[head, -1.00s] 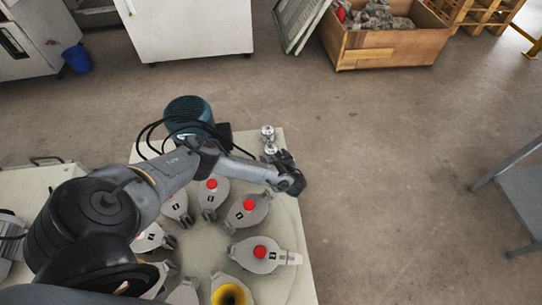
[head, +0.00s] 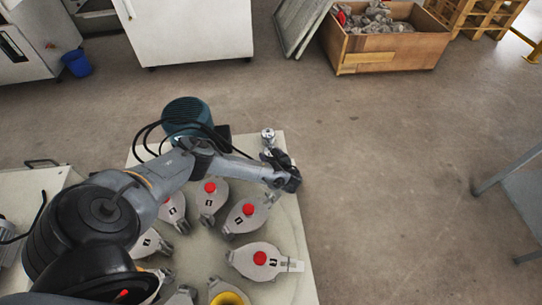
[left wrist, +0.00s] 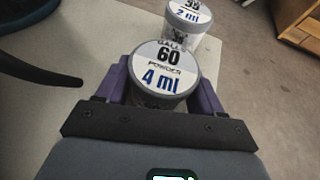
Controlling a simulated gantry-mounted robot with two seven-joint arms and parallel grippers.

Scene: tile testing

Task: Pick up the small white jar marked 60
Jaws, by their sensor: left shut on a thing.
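The small white jar marked 60 (left wrist: 162,72) stands upright between the fingers of my left gripper in the left wrist view, its lid reading "60 powder 4 ml". My left gripper (left wrist: 160,92) is shut on it, a purple finger on each side. In the head view my left gripper (head: 283,170) is at the table's back right corner and mostly hides this jar. A second small jar (left wrist: 192,16), marked "2 ml", stands just beyond; it also shows in the head view (head: 268,136). My right gripper is not in view.
Several grey tile holders with red knobs (head: 260,258) ring the round plate on the table (head: 303,240). A teal motor (head: 188,113) with black cables stands at the back left. Floor lies beyond the table's right edge.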

